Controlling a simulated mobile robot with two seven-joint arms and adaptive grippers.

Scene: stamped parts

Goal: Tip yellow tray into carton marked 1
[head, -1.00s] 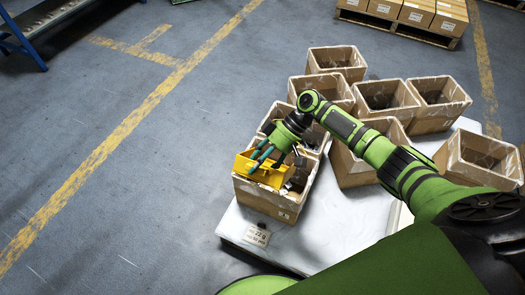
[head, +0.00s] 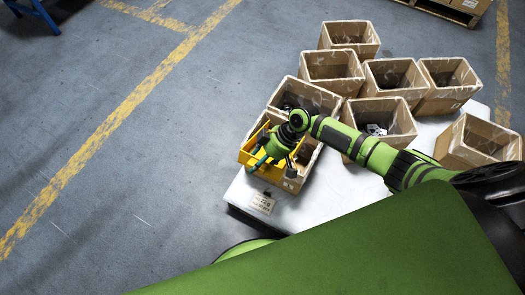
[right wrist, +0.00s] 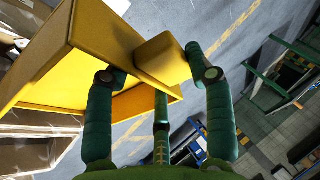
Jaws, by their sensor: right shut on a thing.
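The yellow tray (head: 247,157) is held by my right gripper (head: 265,163) at the front-left carton (head: 291,184), over its left part and left rim. In the right wrist view the tray (right wrist: 100,48) is tilted, and my right gripper's fingers (right wrist: 157,76) are shut on a yellow block-like part of its edge. What is inside the tray is hidden. The mark 1 cannot be read on any carton, so I cannot tell which carton bears it. My left gripper is not in view.
Several open cartons stand close together; one is behind the front-left one (head: 326,101), another to its right (head: 405,142). They share a white platform (head: 330,190) with a placard (head: 262,203) at its front. Open floor (head: 150,190) lies to the left.

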